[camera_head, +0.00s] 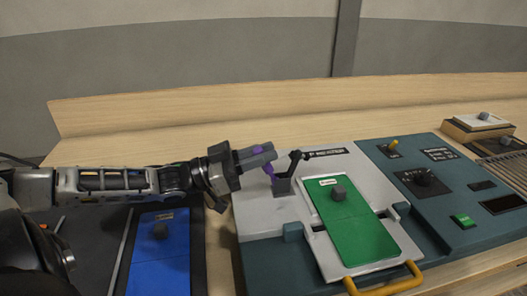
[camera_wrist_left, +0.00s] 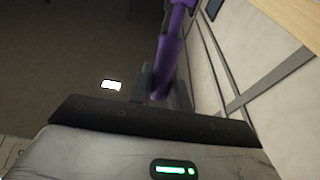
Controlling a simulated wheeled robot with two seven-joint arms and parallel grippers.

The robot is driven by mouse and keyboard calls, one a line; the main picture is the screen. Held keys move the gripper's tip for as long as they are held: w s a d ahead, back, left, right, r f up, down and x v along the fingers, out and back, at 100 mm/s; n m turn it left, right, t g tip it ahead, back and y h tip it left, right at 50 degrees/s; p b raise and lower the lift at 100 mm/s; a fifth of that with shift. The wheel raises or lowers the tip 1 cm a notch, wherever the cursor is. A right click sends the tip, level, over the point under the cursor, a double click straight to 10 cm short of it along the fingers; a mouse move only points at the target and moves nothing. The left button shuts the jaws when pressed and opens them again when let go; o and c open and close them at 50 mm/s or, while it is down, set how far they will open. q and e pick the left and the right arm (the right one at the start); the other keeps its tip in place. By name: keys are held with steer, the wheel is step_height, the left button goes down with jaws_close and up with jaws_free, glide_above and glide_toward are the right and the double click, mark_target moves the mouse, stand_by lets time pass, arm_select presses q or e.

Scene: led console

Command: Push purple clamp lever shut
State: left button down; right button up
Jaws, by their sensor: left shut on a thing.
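The purple clamp lever (camera_head: 267,169) stands at the back left of the console's grey plate, its lower end meeting a dark grey clamp block (camera_head: 282,186). A black clamp arm (camera_head: 294,161) rises from the same block and leans to the right. My left gripper (camera_head: 258,156) comes in from the left and is shut on the upper part of the lever, hiding some of it. In the left wrist view the purple lever (camera_wrist_left: 168,55) runs up from between the fingers. My right gripper is not in view.
A green board (camera_head: 349,226) with a grey knob lies right of the clamp, behind a yellow handle (camera_head: 385,282). A blue panel (camera_head: 160,262) lies at left below my arm. The teal control panel (camera_head: 440,190) is at right. Wooden tabletop behind is clear.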

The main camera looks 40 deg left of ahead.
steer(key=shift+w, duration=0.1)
arm_select(q)
steer(key=c, duration=1.3)
jaws_free()
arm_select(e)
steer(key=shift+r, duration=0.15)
arm_select(q)
steer(key=shift+r+p, duration=0.3)
steer(key=shift+r, duration=0.15)
steer(key=s+d+r+p, duration=0.1)
steer(key=s+d+r, duration=0.1)
steer(key=s+r, duration=0.1)
steer(key=s+d+r+p, duration=0.1)
steer(key=s+d+r, duration=0.2)
steer(key=s+r, duration=0.1)
steer(key=s+d+r+p, duration=0.1)
steer(key=s+d+r, duration=0.2)
steer(key=s+r, duration=0.1)
steer(key=shift+s+d+r, duration=0.1)
steer(key=shift+s+r, duration=0.1)
steer(key=shift+r, duration=0.3)
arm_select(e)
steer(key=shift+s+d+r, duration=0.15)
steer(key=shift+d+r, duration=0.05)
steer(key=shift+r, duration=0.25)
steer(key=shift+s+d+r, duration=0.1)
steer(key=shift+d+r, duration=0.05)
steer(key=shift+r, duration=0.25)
